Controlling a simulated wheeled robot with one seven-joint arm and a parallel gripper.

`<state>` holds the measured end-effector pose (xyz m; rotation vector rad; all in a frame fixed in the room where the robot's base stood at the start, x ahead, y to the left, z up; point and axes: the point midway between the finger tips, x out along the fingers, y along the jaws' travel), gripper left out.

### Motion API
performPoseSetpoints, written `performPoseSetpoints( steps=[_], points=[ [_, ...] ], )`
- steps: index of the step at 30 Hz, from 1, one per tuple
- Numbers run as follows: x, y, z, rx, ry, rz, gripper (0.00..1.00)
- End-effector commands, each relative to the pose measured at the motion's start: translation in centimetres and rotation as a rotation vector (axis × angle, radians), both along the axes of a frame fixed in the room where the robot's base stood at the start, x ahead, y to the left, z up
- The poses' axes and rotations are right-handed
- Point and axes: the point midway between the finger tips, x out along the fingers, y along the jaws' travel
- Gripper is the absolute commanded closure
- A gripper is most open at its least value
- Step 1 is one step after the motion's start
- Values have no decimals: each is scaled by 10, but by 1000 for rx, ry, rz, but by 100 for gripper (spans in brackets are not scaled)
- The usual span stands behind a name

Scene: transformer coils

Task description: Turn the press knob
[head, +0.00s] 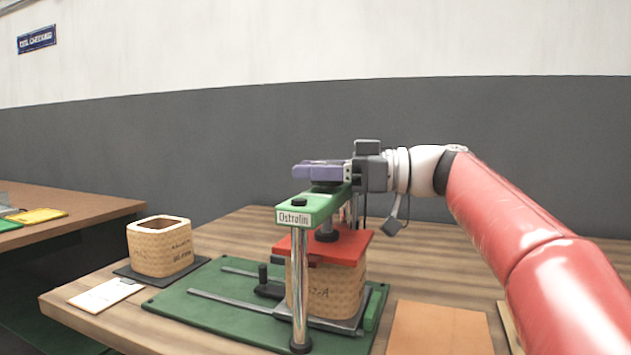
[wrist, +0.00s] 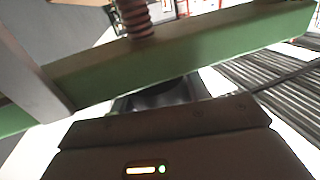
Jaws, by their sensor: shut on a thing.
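The press has a green top beam (head: 312,207) labelled "Ostrolin", chrome posts and a green base (head: 215,305). Its red plate (head: 345,246) lies on a wrapped tan coil (head: 335,285). My gripper (head: 318,170), with purple fingers, is above the beam and shut on the press knob (head: 325,187). Only a dark edge of the knob shows under the fingers. In the wrist view the beam (wrist: 190,58) crosses the picture, with a threaded screw (wrist: 135,18) standing against it. The fingers' contact with the knob is hidden there.
A second tan coil (head: 160,246) stands on a dark pad at the left, beside a white card (head: 106,293). A brown board (head: 440,328) lies to the right of the press. Another table (head: 75,205) with yellow and green items is at far left.

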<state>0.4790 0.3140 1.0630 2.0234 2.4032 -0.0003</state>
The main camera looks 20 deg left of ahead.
Motion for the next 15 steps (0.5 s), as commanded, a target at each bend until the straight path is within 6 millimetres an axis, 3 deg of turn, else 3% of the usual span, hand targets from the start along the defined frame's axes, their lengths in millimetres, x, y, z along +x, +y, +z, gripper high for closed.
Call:
performPoseSetpoints(
  steps=[3,15],
  points=[
    [0,-1,-7,3,-4,-89,76],
    [6,-1,-5,3,-5,-461,76]
  ],
)
